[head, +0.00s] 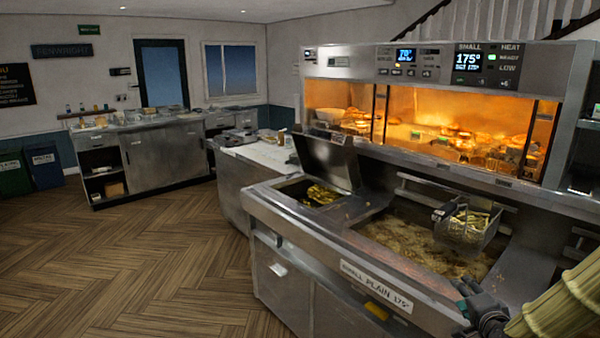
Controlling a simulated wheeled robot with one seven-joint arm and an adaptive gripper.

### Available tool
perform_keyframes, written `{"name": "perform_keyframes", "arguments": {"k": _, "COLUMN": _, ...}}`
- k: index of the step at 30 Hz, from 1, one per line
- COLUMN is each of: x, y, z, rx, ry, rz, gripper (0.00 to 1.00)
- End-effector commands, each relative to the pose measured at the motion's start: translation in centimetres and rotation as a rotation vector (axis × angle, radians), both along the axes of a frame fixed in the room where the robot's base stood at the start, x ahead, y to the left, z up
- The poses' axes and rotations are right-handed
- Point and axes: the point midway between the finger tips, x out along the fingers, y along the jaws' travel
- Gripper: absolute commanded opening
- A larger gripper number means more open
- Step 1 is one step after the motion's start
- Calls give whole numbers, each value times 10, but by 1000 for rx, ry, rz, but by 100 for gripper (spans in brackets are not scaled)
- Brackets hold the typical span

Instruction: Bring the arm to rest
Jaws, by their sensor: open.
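My gripper (478,302) is at the lower right of the head view, at the front edge of the frying range (290,220). It is dark, and only part of it shows, with no object visible in it. My arm, in a pale yellow-green ribbed cover, comes in from the right edge. A wire basket (470,228) with chips hangs at the back of the bubbling oil pan (420,245). The basket is apart from my gripper.
A smaller pan (318,194) with a raised lid (328,160) lies left of the oil. A heated cabinet (430,125) with food stands above the range. A steel counter (165,158) and bins (45,168) stand at the back left. The wooden floor (130,265) is clear.

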Motion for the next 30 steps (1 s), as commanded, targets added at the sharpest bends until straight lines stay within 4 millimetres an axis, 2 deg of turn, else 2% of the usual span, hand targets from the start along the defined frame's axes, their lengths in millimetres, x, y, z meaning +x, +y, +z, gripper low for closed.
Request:
{"name": "perform_keyframes", "arguments": {"k": 1, "x": -7, "y": 11, "z": -24, "rx": -38, "ry": 58, "rz": 31, "gripper": 46}}
{"name": "perform_keyframes", "arguments": {"k": 3, "x": -17, "y": 25, "z": -52, "rx": -95, "ry": 134, "rz": 75, "gripper": 46}}
{"name": "perform_keyframes", "arguments": {"k": 8, "x": -48, "y": 55, "z": -116, "rx": -214, "ry": 305, "rz": 186, "gripper": 46}}
{"name": "perform_keyframes", "arguments": {"k": 14, "x": -100, "y": 92, "z": -192, "rx": -351, "ry": 513, "rz": 351, "gripper": 46}}
{"name": "perform_keyframes", "arguments": {"k": 21, "x": -181, "y": 132, "z": -273, "rx": -492, "ry": 749, "rz": 581, "gripper": 46}}
{"name": "perform_keyframes", "arguments": {"k": 23, "x": -204, "y": 141, "z": -290, "rx": -522, "ry": 805, "rz": 644, "gripper": 46}}
{"name": "perform_keyframes", "arguments": {"k": 30, "x": -304, "y": 172, "z": -348, "rx": -623, "ry": 1010, "rz": 913, "gripper": 46}}
